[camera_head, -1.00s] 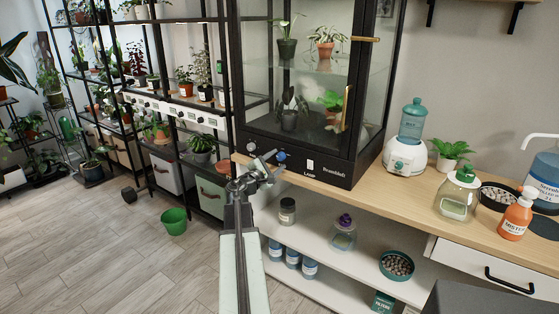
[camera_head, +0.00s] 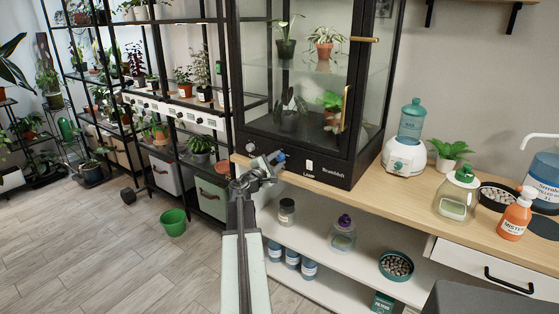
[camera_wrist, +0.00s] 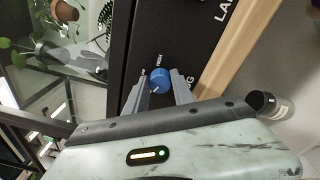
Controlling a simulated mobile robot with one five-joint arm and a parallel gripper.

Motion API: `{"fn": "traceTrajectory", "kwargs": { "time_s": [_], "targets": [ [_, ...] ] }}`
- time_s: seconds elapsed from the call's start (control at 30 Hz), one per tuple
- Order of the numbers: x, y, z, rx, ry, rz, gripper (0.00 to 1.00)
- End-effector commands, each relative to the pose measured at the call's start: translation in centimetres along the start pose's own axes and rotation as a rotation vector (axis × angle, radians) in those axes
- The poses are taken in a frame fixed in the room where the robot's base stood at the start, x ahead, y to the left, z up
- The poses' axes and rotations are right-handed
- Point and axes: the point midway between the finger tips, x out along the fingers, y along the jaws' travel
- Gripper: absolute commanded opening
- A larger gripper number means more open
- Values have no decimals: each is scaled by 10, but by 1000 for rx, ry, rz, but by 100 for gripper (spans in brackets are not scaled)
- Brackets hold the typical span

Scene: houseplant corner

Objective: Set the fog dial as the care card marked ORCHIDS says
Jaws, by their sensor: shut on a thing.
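A blue dial (camera_wrist: 158,77) with a pale pointer line is on the black base panel of the glass plant cabinet (camera_head: 325,172). In the wrist view the letter G shows beside it, the rest of that word being hidden, and a small mark above it is too small to read for sure. My gripper (camera_wrist: 158,88) is shut on the blue dial, one finger on each side. In the head view my gripper (camera_head: 272,161) reaches the panel and partly covers the dial. I cannot make out a card marked ORCHIDS.
A pale knob (camera_head: 250,147) is left of my gripper on the panel. A white switch (camera_head: 309,165) marked LAMP is to the right. A white device with a teal bottle (camera_head: 411,121) stands on the wooden counter. Jars (camera_head: 287,210) are on the shelf below.

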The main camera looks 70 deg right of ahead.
Motion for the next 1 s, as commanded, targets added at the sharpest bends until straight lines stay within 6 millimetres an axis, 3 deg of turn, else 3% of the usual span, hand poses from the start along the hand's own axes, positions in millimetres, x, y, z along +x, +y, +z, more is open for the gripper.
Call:
{"fn": "traceTrajectory", "kwargs": {
  "time_s": [1.0],
  "targets": [
    [0, -5, -2, 889, -43, 55, 0]
  ]
}}
